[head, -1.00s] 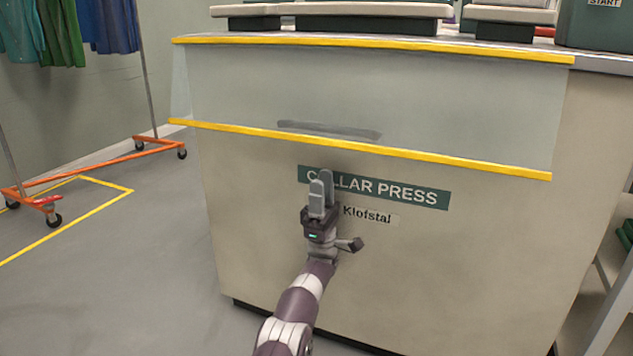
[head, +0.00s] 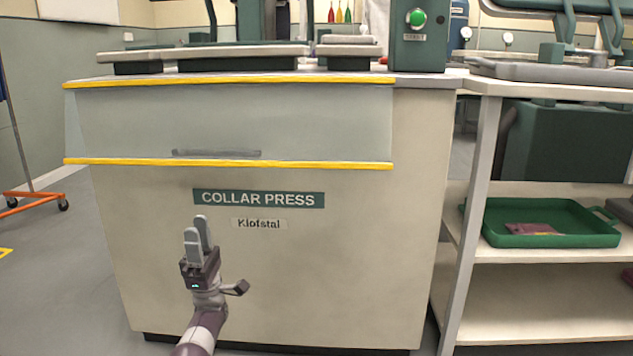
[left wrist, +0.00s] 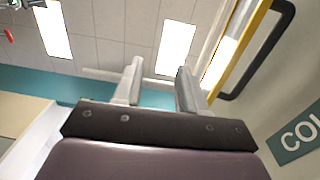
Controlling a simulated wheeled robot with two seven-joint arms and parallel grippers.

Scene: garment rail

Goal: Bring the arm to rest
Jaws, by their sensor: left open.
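My left gripper (head: 199,233) points upward in front of the collar press cabinet (head: 350,250), to the lower left of its COLLAR PRESS label (head: 258,198). Its two grey fingers are apart with nothing between them. In the left wrist view the open fingers (left wrist: 157,85) point up toward the ceiling lights, with the cabinet front and part of the label at the right edge. My right gripper is not in view.
A clear guard with yellow edges (head: 230,162) juts from the cabinet's upper front. A shelf on the right holds a green tray (head: 500,240). An orange wheeled rail base (head: 35,200) stands at the left. Grey floor (head: 60,290) is free at the left.

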